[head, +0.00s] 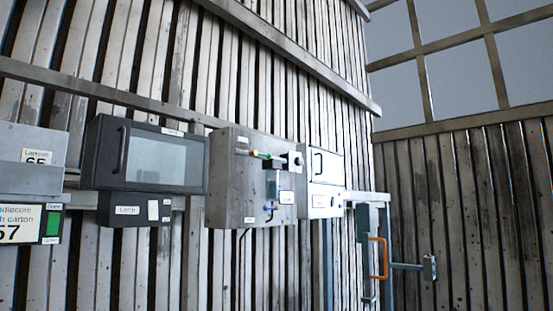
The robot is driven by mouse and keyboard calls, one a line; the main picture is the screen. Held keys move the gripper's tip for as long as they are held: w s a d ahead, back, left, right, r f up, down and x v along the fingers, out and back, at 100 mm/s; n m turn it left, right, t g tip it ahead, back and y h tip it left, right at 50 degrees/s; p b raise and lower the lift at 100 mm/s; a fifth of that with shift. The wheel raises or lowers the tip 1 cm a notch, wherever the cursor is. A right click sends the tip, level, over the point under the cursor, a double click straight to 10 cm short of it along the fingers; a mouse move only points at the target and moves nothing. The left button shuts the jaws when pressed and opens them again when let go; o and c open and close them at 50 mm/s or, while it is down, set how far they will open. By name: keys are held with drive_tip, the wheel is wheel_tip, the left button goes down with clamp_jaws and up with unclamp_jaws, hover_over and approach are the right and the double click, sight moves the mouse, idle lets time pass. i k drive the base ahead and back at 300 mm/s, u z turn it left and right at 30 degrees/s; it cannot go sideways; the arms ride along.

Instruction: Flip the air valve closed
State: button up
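A grey metal box (228,180) is mounted on the slatted wall near the middle of the head view. On its front is a horizontal fitting with a green and orange part (266,156) and a dark knob at its right end. Below it hang a bluish clear cup (272,183) and a small blue-handled part (270,209). Small white labels are beside them, too small to read. I cannot tell which part is the air valve or how its handle is set. My gripper is not in view, and nothing touches the box.
A dark windowed cabinet (150,158) is left of the grey box, with signs farther left. A white box (323,168) adjoins its right side. Farther right is a blue-grey frame (367,250) with an orange handle (384,258). The space before the wall looks clear.

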sight(254, 153)
drive_tip(key=i, duration=0.6)
drive_tip(key=u, duration=0.15)
drive_tip(key=k, duration=0.65)
drive_tip(key=z, duration=0.45)
drive_tip(key=i, duration=2.4)
drive_tip(key=u, duration=0.7)
